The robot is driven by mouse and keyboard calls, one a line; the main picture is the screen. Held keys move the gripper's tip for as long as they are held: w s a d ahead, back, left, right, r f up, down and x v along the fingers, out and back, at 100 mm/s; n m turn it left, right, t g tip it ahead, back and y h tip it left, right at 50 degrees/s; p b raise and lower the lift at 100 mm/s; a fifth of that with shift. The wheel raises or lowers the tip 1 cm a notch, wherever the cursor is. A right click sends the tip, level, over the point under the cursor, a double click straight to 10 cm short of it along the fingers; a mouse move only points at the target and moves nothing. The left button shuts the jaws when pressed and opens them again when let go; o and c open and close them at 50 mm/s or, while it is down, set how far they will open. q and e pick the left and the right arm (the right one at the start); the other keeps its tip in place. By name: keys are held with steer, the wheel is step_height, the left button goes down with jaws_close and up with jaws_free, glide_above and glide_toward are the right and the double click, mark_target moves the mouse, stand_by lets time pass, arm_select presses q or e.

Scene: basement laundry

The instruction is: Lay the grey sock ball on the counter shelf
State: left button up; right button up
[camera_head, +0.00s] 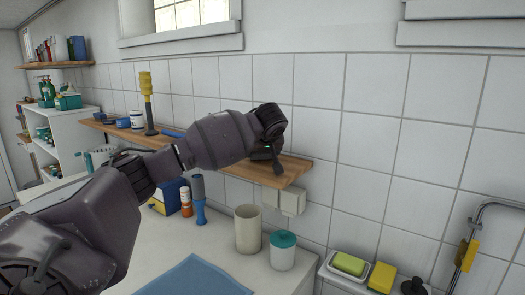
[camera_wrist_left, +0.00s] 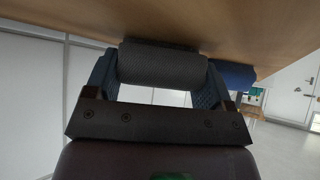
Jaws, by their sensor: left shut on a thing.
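The grey sock ball (camera_wrist_left: 162,64) is held between the two fingers of my left gripper (camera_wrist_left: 155,82) in the left wrist view. The wooden counter shelf (camera_wrist_left: 225,22) fills the top of that view, close against the sock ball; I cannot tell whether they touch. In the head view my left gripper (camera_head: 270,165) is over the right end of the shelf (camera_head: 294,167), and my wrist hides the sock ball. My right gripper is not in view.
A blue rolled thing (camera_wrist_left: 233,76) lies beside the held sock ball. Farther left on the shelf are a yellow-topped tool (camera_head: 147,100) and a white jar (camera_head: 137,119). Below, the counter holds a beige cup (camera_head: 248,229), a teal-lidded jar (camera_head: 283,251) and a blue cloth (camera_head: 196,279).

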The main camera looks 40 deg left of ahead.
arm_select(q)
steer(key=o, duration=0.9)
steer(key=shift+f, duration=0.1)
steer(key=v, duration=1.2)
steer(key=shift+b, duration=0.3)
